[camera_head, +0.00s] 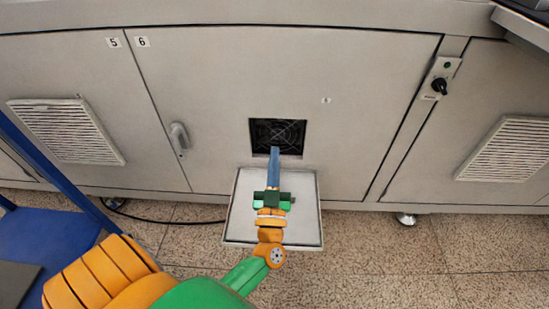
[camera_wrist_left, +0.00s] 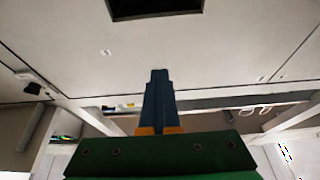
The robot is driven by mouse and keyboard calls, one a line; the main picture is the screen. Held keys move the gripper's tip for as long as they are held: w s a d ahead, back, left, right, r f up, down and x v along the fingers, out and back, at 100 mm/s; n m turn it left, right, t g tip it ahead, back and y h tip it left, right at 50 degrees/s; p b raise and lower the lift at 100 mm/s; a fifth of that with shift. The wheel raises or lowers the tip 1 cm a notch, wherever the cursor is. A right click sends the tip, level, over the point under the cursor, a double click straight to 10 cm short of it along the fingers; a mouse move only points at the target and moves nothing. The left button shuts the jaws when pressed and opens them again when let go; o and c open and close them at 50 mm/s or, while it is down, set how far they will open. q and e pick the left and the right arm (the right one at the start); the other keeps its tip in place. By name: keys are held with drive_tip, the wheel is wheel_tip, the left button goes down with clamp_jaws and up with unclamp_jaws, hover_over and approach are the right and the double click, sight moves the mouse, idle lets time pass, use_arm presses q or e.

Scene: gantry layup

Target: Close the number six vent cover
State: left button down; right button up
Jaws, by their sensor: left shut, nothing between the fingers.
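The number six vent cover (camera_head: 240,220) is a light grey square panel. In the head view it stands swung open below a dark square opening (camera_head: 293,140) in the cabinet door marked 6. A fan guard shows inside the opening, which also appears at the top edge of the left wrist view (camera_wrist_left: 155,6). My left gripper (camera_head: 274,152) is shut and empty. Its blue fingers point toward the cabinet, above the cover in the picture, with the tips overlapping the opening's lower part. Whether they touch anything I cannot tell. The gripper hides the middle of the cover. My right gripper is in neither view.
A louvred vent (camera_head: 67,131) is on door 5 at left, another (camera_head: 505,149) at right. A door handle (camera_head: 180,138) and a black rotary switch (camera_head: 439,86) stick out. A blue frame (camera_head: 60,222) stands at lower left. A black cable lies on the speckled floor (camera_head: 400,265).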

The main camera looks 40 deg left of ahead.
use_arm(q)
drive_tip(key=shift+c, duration=0.8)
unclamp_jaws()
drive_tip(key=v, duration=0.7)
drive_tip(key=shift+c, duration=0.2)
